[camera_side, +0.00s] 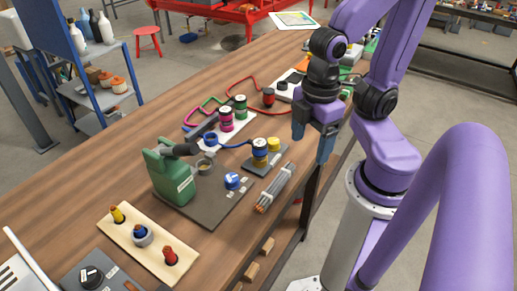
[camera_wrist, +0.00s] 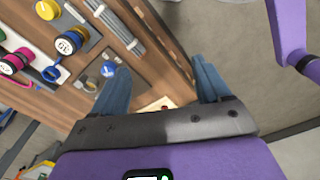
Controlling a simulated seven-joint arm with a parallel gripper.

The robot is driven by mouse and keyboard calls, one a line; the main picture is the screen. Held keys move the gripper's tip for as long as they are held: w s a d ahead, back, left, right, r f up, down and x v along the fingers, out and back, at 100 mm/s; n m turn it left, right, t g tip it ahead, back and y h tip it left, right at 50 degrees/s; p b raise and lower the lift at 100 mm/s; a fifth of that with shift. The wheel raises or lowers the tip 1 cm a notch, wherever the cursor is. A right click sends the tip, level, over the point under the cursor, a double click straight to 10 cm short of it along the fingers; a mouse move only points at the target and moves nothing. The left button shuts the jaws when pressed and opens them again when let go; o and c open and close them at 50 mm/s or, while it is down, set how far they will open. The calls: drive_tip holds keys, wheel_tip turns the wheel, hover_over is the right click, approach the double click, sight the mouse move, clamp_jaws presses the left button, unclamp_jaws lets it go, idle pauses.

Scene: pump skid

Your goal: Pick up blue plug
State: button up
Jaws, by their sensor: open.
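The blue plug (camera_side: 140,231) stands upright in a grey ring on a pale wooden board (camera_side: 191,262) at the lower left of the side view. A yellow plug (camera_side: 117,214) and a red plug (camera_side: 170,256) stand on either side of it. My gripper (camera_side: 312,142) is open and empty, high near the table's right edge and well away from the board. In the wrist view my gripper (camera_wrist: 160,68) has its fingers spread, with bare table between them. A corner of a pale board (camera_wrist: 153,106) shows there; the blue plug itself is hidden or out of view.
A green pump (camera_side: 172,178) stands on a grey plate (camera_side: 208,213) with a round blue cap (camera_side: 232,180). Grey rods (camera_side: 275,187) lie beside it. Pink, green and dark wheels and hoses stand farther back. A dark dial (camera_side: 91,277) sits in front of the board.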

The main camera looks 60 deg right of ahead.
drive_tip(key=m, duration=1.9)
hover_over(260, 142)
wheel_tip(260, 142, down, 2)
drive_tip(key=f, duration=1)
drive_tip(key=shift+s+a, duration=0.1)
drive_tip(key=shift+s, duration=0.2)
drive_tip(key=shift+w+f, duration=0.2)
drive_tip(key=shift+f, duration=1.45)
drive_tip(key=shift+w+f, duration=0.15)
drive_tip(key=shift+f, duration=1.5)
drive_tip(key=shift+c, duration=0.3)
drive_tip(key=c, duration=1.2)
drive_tip(key=shift+r, duration=0.1)
